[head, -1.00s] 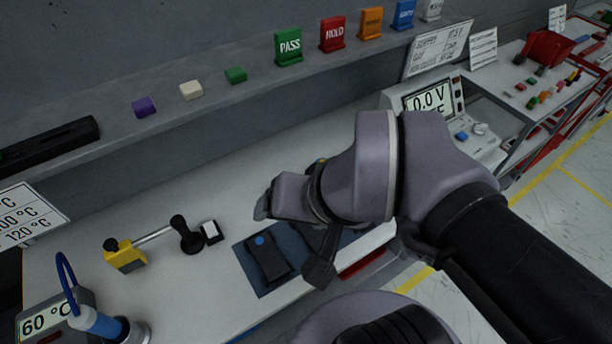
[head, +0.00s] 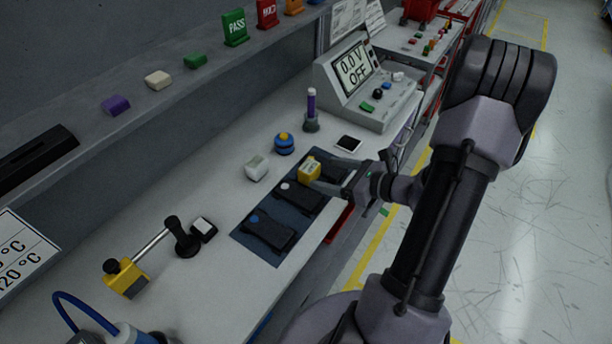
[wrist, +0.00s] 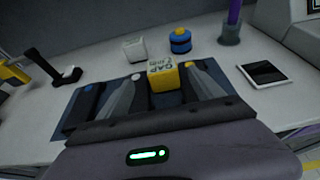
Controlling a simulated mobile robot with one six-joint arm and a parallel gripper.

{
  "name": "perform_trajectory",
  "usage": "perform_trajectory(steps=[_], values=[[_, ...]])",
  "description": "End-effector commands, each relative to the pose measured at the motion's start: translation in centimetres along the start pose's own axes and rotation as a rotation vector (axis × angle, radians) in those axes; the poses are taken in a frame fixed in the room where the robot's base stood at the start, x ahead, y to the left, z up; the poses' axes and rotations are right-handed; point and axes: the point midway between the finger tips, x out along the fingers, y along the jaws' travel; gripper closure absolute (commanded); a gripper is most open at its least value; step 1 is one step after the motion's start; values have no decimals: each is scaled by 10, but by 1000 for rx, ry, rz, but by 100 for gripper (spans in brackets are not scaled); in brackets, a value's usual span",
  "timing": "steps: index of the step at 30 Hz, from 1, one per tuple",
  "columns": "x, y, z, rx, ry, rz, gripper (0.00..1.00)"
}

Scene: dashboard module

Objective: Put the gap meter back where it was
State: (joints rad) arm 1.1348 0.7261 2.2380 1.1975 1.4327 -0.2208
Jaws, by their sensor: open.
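The gap meter is a small yellow block with a grey-white top face, lettered "GAP" in the wrist view (wrist: 163,76). In the head view (head: 309,170) it sits at the back part of the dark blue mat (head: 243,233), among dark modules. My gripper (head: 329,175) is open, reaching in from the right. In the wrist view its two fingers (wrist: 163,88) point forward with the gap meter between them, near their tips. I cannot tell whether either finger touches it. What lies directly under the meter is hidden.
A dark module with a blue dot (head: 268,232) and one with a pale dot (head: 302,195) lie on the mat. Nearby stand a pale block (head: 256,168), a blue-yellow knob (head: 284,144), a purple-topped post (head: 311,110) and a flat pad (head: 348,144). The voltage unit (head: 350,68) stands behind.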

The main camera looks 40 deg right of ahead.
Motion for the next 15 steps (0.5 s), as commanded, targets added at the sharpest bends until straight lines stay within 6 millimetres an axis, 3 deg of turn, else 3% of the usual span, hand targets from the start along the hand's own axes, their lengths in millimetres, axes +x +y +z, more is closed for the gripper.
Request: perform_trajectory(steps=[3, 8, 15], values=[[32, 1, -3, -2, 0, 4, 24], [51, 0, -1, -3, 1, 3, 24], [95, -4, 0, -3, 1, 4, 24]])
